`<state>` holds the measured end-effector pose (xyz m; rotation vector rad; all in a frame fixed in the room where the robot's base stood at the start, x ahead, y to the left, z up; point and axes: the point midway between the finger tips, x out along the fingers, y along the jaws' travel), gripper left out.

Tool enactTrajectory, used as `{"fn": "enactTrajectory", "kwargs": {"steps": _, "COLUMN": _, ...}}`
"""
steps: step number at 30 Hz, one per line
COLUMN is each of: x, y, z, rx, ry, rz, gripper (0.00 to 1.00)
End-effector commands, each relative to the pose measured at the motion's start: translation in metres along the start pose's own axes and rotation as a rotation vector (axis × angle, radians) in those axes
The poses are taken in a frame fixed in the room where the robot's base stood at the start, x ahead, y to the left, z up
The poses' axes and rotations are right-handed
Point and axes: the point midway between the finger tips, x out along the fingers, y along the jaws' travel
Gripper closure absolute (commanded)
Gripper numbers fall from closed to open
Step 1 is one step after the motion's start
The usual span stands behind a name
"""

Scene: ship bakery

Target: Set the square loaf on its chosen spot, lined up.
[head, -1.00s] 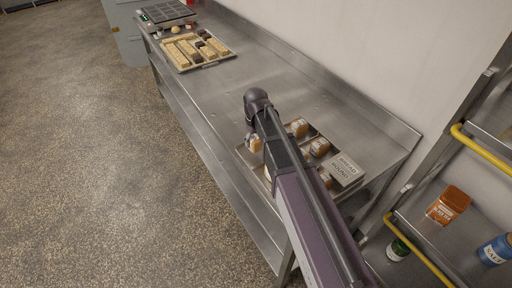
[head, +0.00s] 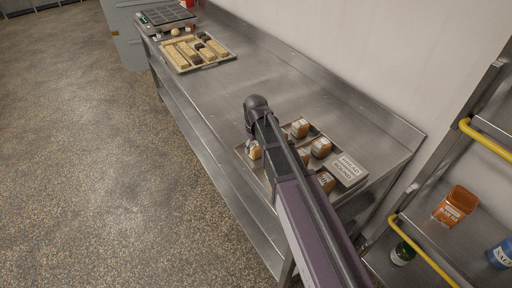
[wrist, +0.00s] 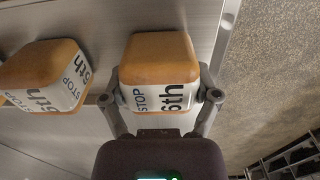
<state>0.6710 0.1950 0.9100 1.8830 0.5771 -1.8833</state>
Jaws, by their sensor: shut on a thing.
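My gripper (wrist: 165,98) is shut on a square loaf (wrist: 160,62), brown with a white wrap band reading "STOP 6th" in the wrist view. A finger presses each side of the band. In the head view the held loaf (head: 255,151) shows beside my arm, at the left end of a metal tray (head: 241,154). I cannot tell whether it touches the tray. Another wrapped loaf (wrist: 42,75) sits to its left in the wrist view, turned at an angle, with a small gap between them.
Several wrapped loaves, such as one at the tray's right (head: 320,148), stand on the tray. A "BREAD ROUND" box (head: 348,170) lies at its right end. My arm hides the tray's middle. A second tray of long loaves (head: 217,63) stands farther along the steel counter (head: 275,75); between them is clear.

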Motion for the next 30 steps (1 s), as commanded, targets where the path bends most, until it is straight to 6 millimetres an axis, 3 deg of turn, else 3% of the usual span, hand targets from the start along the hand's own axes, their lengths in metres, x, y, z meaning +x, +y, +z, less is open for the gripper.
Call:
{"fn": "enactTrajectory", "kwargs": {"steps": 1, "x": 0.003, "y": 0.000, "z": 0.000, "rx": 0.000, "ry": 0.000, "rz": 0.000, "gripper": 0.70}}
{"fn": "enactTrajectory", "kwargs": {"steps": 2, "x": 0.001, "y": 0.000, "z": 0.000, "rx": 0.000, "ry": 0.000, "rz": 0.000, "gripper": 0.12}}
{"fn": "enactTrajectory", "kwargs": {"steps": 3, "x": 0.001, "y": 0.000, "z": 0.000, "rx": 0.000, "ry": 0.000, "rz": 0.000, "gripper": 0.00}}
{"fn": "enactTrajectory", "kwargs": {"steps": 20, "x": -0.001, "y": 0.000, "z": 0.000, "rx": 0.000, "ry": 0.000, "rz": 0.000, "gripper": 0.00}}
{"fn": "enactTrajectory", "kwargs": {"steps": 30, "x": -0.019, "y": 0.000, "z": 0.000, "rx": -0.001, "ry": 0.000, "rz": 0.000, "gripper": 0.00}}
